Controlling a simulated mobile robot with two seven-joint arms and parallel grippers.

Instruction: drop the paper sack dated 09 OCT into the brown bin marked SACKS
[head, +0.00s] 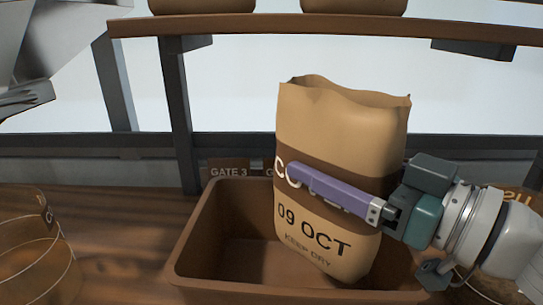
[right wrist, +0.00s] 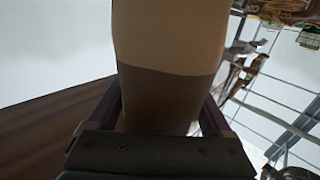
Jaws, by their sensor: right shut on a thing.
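The tan paper sack (head: 345,115) has a brown band and reads 09 OCT and KEEP DRY. It is upright and slightly tilted, with a crumpled top. My right gripper (head: 298,176) comes from the right and is shut on the sack, one purple finger across its brown band. The other finger is hidden behind it in the head view. In the right wrist view the sack (right wrist: 168,40) stands between both fingers. The brown bin (head: 190,250) is below, and the sack's lower end shows over its opening. I cannot tell whether it touches the bin. No SACKS marking shows. My left gripper is not in view.
A GATE 3 sign (head: 229,171) is behind the bin. A round brown container (head: 35,262) stands at the left on the wooden surface (head: 125,225).

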